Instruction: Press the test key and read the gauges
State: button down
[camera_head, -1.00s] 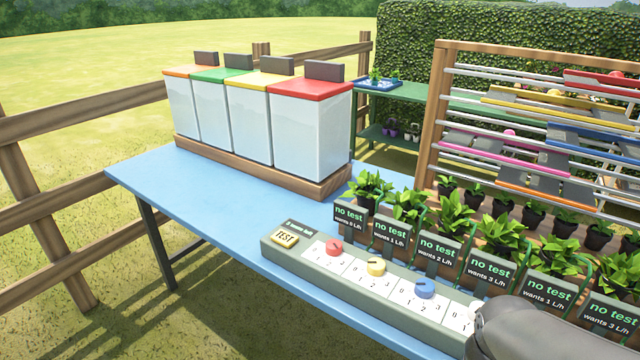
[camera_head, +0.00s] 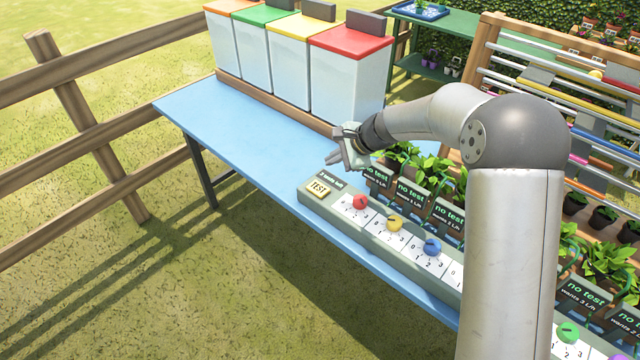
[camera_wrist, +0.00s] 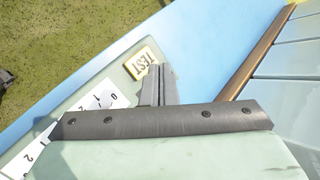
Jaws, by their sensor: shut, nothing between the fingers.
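The yellow TEST key (camera_head: 318,188) sits at the left end of the grey-green control panel (camera_head: 335,212) on the blue table. It also shows in the wrist view (camera_wrist: 143,62), just left of my fingertips. My gripper (camera_head: 334,158) is shut and empty, above the table's far side of the key and apart from it as far as I can tell. Red (camera_head: 360,202), yellow (camera_head: 394,222) and blue (camera_head: 432,246) dials follow along the panel. The gauge signs (camera_head: 412,194) by the plants read "no test", with "wants" lines beneath. My arm hides part of the panel and some signs.
Bins with orange, green, yellow and red (camera_head: 351,42) lids stand at the back of the blue table (camera_head: 225,125). Potted plants (camera_head: 437,172) line the panel's far side. A wooden rack (camera_head: 487,60) stands right. The table's left part is clear.

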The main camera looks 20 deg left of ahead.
aim_at(322, 189)
jog(key=shift+m+y, duration=0.5)
jog(key=shift+m, duration=0.2)
jog(key=a, duration=0.1)
jog(key=w+a+f, duration=0.1)
jog(key=w+a, duration=0.1)
jog(key=a, duration=0.1)
jog(key=shift+w+f, duration=0.1)
jog(key=shift+f, duration=0.25)
jog(key=shift+d+f, duration=0.1)
jog(key=shift+f, duration=0.05)
notch_tip(322, 189, down, 9)
jog(key=b, duration=0.6)
jog(key=shift+r, duration=0.2)
dwell(0.7)
jog(key=shift+f+b, duration=0.4)
jog(key=shift+b, duration=0.15)
jog(key=shift+f+b, duration=0.45)
jog(key=shift+f, duration=0.05)
dwell(0.4)
jog(key=shift+r, duration=0.15)
jog(key=shift+r+p, duration=0.65)
jog(key=shift+r, duration=0.15)
